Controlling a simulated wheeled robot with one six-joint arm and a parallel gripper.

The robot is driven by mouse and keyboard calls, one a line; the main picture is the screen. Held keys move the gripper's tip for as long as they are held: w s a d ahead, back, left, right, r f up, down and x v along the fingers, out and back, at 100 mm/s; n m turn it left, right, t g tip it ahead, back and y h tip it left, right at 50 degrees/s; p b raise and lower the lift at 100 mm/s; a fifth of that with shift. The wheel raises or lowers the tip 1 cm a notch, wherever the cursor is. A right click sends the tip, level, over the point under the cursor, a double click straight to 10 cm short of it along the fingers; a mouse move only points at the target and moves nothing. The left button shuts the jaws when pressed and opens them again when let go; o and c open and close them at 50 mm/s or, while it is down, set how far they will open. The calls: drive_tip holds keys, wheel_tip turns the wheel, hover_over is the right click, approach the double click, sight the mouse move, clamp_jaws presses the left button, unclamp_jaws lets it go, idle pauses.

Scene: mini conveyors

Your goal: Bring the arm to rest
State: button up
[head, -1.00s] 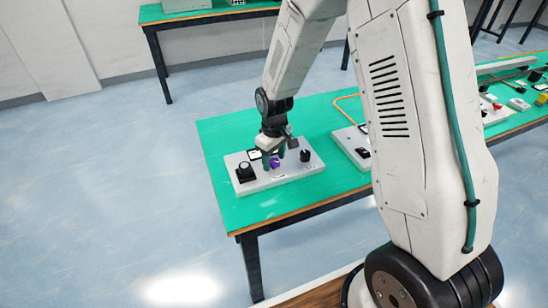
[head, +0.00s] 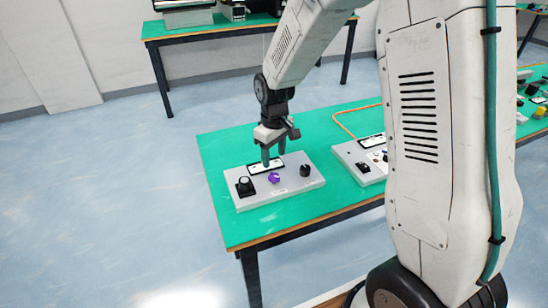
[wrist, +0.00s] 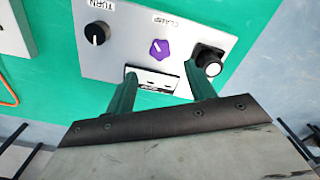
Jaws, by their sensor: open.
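My gripper (head: 273,158) hangs from my arm above the grey control panel (head: 296,184) on the green table. Its two green fingers are apart and empty, also in the wrist view (wrist: 160,80). The panel carries a purple knob (head: 273,178), a black knob (head: 305,170) and a black switch with a pale round face (head: 245,186). In the wrist view the purple knob (wrist: 160,49) lies beyond the fingertips, clear of them. The right finger overlaps the edge of the pale-faced switch (wrist: 207,62) in that view; I cannot tell whether they touch.
A second grey panel (head: 352,160) stands to the right on the green table (head: 228,146), with an orange cable (head: 350,113) behind it. Another table (head: 190,31) stands at the back. The floor (head: 90,190) to the left is clear.

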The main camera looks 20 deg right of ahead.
idle(0.3)
drive_tip(key=shift+s, duration=0.25)
drive_tip(key=s+d+r+m, duration=0.1)
drive_tip(key=s+r+m, duration=0.1)
drive_tip(key=s+r, duration=0.5)
drive_tip(key=s+d+r+m+t, duration=0.1)
drive_tip(key=s+r, duration=0.6)
drive_tip(key=s, duration=0.5)
drive_tip(key=s+d+r+m, duration=0.1)
drive_tip(key=s+r+m, duration=0.1)
drive_tip(key=s+r, duration=0.4)
drive_tip(key=s, duration=0.4)
drive_tip(key=shift+s+r+m, duration=0.3)
drive_tip(key=shift+s+r, duration=0.05)
drive_tip(key=shift+r, duration=0.05)
